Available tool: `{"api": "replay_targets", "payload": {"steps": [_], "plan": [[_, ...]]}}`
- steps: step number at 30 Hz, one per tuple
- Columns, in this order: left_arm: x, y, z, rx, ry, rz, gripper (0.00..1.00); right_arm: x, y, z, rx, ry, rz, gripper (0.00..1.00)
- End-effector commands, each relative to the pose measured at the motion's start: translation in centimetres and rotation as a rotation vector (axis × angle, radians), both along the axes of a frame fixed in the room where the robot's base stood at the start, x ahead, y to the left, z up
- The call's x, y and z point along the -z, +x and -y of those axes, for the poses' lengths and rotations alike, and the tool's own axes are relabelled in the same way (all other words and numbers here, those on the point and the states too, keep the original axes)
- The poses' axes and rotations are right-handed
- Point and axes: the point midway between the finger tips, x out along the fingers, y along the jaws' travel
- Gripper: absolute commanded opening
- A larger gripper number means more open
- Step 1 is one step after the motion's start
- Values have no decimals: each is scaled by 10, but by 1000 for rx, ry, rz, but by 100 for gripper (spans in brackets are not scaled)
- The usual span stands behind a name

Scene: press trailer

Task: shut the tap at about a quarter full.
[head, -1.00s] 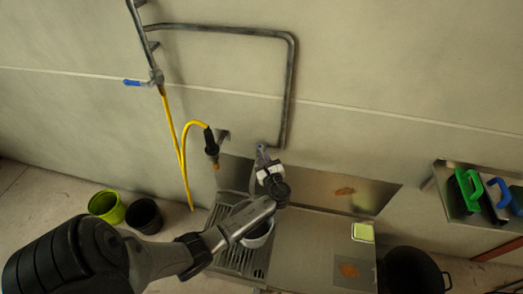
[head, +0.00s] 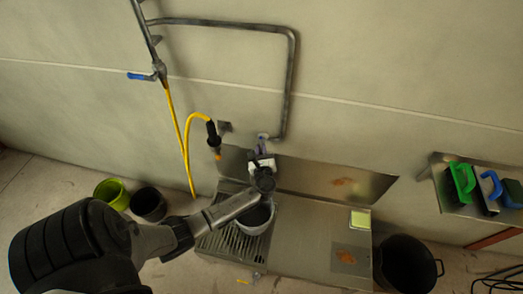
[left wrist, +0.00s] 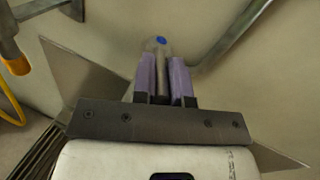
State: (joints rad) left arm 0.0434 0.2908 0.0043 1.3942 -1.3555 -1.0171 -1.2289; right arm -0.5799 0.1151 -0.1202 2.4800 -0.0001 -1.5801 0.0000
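The tap (left wrist: 158,45) has a grey rounded head with a blue dot and sits at the wall in the left wrist view. My left gripper (left wrist: 163,85) has its two purple fingers on either side of the tap's narrow grey lever (left wrist: 161,82), with no clear gap between. In the head view my left gripper (head: 262,146) is at the foot of the wall pipe, above the sink stand. A grey bucket (head: 257,222) stands on the slatted grid below, partly hidden by my left arm. Its water level cannot be made out. My right gripper is not in view.
A steel counter (head: 310,235) with a yellow-green sponge (head: 360,218) lies right of the grid (head: 225,241). A yellow hose (head: 187,150) hangs on the left. Green (head: 111,193) and black (head: 149,204) buckets, and a large black pot (head: 406,265), stand on the floor. A shelf (head: 475,195) holds brushes.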

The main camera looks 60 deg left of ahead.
Motion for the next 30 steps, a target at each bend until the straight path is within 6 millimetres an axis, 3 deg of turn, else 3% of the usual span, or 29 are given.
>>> {"api": "replay_targets", "payload": {"steps": [8,17,23,30], "plan": [[0,0,0,-1,1,0,39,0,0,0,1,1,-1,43],[0,-1,3,0,0,0,39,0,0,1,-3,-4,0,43],[0,-14,26,0,-2,0,39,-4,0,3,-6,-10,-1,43],[0,-38,68,0,-3,-1,39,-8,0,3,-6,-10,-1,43]]}}
